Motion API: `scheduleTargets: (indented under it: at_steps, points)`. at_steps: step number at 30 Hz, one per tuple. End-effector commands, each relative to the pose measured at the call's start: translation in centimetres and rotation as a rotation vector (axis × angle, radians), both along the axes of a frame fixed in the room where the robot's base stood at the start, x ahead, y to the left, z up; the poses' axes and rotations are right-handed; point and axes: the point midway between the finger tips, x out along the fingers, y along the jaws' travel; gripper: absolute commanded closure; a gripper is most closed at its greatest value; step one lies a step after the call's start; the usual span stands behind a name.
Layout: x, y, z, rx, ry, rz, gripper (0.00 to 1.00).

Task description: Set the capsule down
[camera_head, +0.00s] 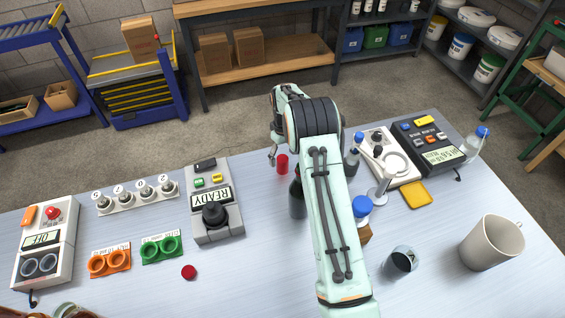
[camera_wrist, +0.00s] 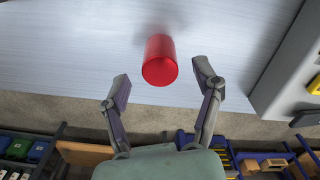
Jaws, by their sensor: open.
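The red capsule (camera_head: 282,163) is a small cylinder near the far edge of the pale table, left of my arm. It appears to stand upright on the table, and in the wrist view the capsule (camera_wrist: 159,62) shows its round end towards the camera, with a soft shadow at its far end. My gripper (camera_wrist: 163,78) is open, with a finger on each side of the capsule and a visible gap to both. In the head view my gripper (camera_head: 274,157) is partly hidden behind my arm; one finger shows just left of the capsule.
A dark bottle (camera_head: 297,200) stands close by, partly behind my arm. A grey joystick unit (camera_head: 217,228) reading READY lies to the left. A red disc (camera_head: 189,272) lies nearer the front.

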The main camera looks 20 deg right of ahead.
Motion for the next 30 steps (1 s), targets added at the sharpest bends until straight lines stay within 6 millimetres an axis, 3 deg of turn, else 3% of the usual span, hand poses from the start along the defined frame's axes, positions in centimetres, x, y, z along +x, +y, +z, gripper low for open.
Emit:
scheduleTargets:
  at_steps: [6,10,17,20,23,27,30]
  points:
    - [0.0,0.0,5.0,-0.001,-0.004,-0.001,0.35]
    - [0.0,0.0,6.9,0.0,-0.002,0.0,0.35]
    - [-0.2,0.1,8.2,0.0,-0.001,-0.002,0.35]
    - [-1.5,0.8,10.3,0.005,-0.003,-0.017,0.35]
    - [-4.6,2.0,14.2,0.013,-0.006,-0.05,0.35]
    - [-12.0,4.4,19.6,0.031,-0.006,-0.116,0.35]
    - [-18.4,5.9,21.9,0.043,-0.001,-0.162,0.35]
